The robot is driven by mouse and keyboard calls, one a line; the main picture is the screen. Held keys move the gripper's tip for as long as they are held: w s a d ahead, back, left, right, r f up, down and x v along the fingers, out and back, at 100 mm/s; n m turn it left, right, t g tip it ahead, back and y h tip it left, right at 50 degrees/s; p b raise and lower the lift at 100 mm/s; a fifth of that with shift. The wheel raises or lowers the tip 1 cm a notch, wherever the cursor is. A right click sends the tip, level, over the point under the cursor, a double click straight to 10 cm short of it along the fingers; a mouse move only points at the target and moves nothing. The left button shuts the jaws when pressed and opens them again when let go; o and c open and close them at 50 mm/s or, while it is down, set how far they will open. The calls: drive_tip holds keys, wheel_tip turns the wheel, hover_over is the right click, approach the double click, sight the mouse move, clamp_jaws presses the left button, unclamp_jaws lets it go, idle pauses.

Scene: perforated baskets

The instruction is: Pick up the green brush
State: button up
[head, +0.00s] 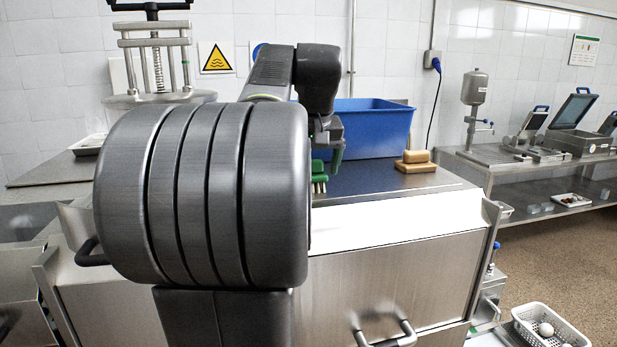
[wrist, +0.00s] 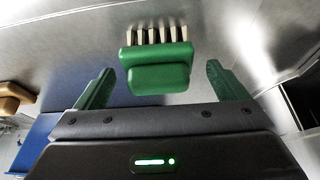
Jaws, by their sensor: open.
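The green brush (wrist: 157,66) lies on the steel counter, with its pale bristles toward the top of the wrist view. In the head view the brush (head: 318,178) is partly hidden behind my arm, just below my gripper. My gripper (wrist: 162,85) is open, with one green finger on each side of the brush's green handle block. I see a gap between each finger and the brush. In the head view one finger of my gripper (head: 335,160) shows beside the brush.
A blue bin (head: 375,125) stands behind on the counter (head: 400,183). A tan and brown block (head: 415,162) sits to the right of the brush; it also shows at the left of the wrist view (wrist: 14,98).

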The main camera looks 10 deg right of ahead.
sight(309, 160)
drive_tip(key=shift+d, duration=0.1)
drive_tip(key=c, duration=1.1)
wheel_tip(309, 160, up, 10)
drive_tip(key=shift+p, duration=0.4)
drive_tip(key=o, duration=0.5)
drive_tip(key=c, duration=0.4)
